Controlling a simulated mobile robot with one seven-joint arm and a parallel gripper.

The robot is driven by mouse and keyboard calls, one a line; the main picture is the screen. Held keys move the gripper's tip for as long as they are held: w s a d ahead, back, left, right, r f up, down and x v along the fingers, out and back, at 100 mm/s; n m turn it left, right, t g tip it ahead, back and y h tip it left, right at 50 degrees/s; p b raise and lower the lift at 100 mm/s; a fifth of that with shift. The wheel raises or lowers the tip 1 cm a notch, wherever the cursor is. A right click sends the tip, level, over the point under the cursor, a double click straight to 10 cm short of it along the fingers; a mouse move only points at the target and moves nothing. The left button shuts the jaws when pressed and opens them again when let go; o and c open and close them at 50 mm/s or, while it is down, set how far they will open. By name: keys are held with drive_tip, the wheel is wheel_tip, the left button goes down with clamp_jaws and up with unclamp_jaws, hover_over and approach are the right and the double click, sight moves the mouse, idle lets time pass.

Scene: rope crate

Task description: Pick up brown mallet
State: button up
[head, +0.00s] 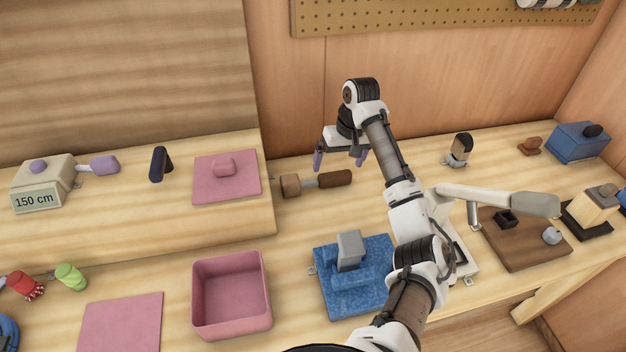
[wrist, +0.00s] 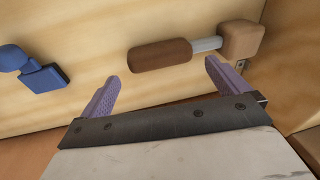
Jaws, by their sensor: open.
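The brown mallet (head: 316,183) lies on the wooden bench, just right of the raised wooden platform. In the wrist view its dark brown handle (wrist: 160,55) is at the centre and its lighter block head (wrist: 241,39) is at the upper right, joined by a grey metal shaft. My gripper (head: 341,163) is open and empty, above and behind the mallet. In the wrist view the two purple fingers of my gripper (wrist: 158,82) are spread apart, with the mallet beyond their tips. No contact between fingers and mallet is visible.
The raised platform (head: 150,225) edges the mallet's left side and holds a pink lidded piece (head: 226,178). A pink open box (head: 231,318) and blue vise-like block (head: 350,275) stand in front. The back wall is close behind. A blue object (wrist: 40,76) shows in the wrist view.

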sight(335, 172)
drive_tip(key=shift+a+f+p, duration=0.2)
drive_tip(key=shift+f+p, duration=0.05)
drive_tip(key=shift+f, duration=0.7)
drive_tip(key=shift+a+f+p, duration=0.15)
drive_tip(key=shift+f+p, duration=0.1)
drive_tip(key=shift+f, duration=0.65)
drive_tip(key=c, duration=1)
drive_tip(key=shift+r, duration=0.1)
drive_tip(key=shift+c, duration=0.2)
